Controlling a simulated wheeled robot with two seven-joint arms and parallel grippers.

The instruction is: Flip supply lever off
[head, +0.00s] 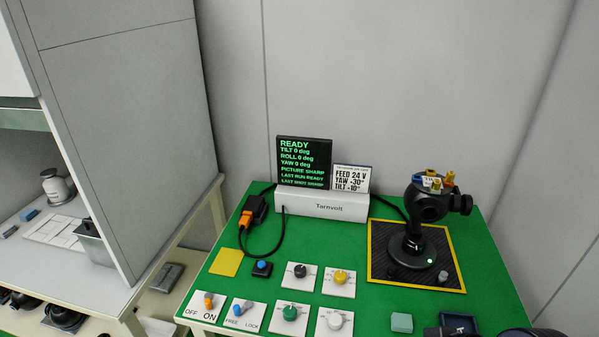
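The supply lever (208,299) appears to be the orange-tipped one on a white plate marked OFF on the left and ON on the right, at the front left of the green table. Its tilt is too small to read surely. The ON print looks larger than OFF. A blue-tipped lever (238,309) on a plate marked FREE and LOCK stands just to its right. Neither gripper's fingers show, and nothing touches the levers.
Several knobs, such as a green one (290,313), stand right of the levers. Behind are a Tarnvolt box (323,205), a screen reading READY (304,162) and a black gimbal (430,205). A dark shape (515,332) at the bottom right edge is unclear. A grey cabinet (130,110) rises left.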

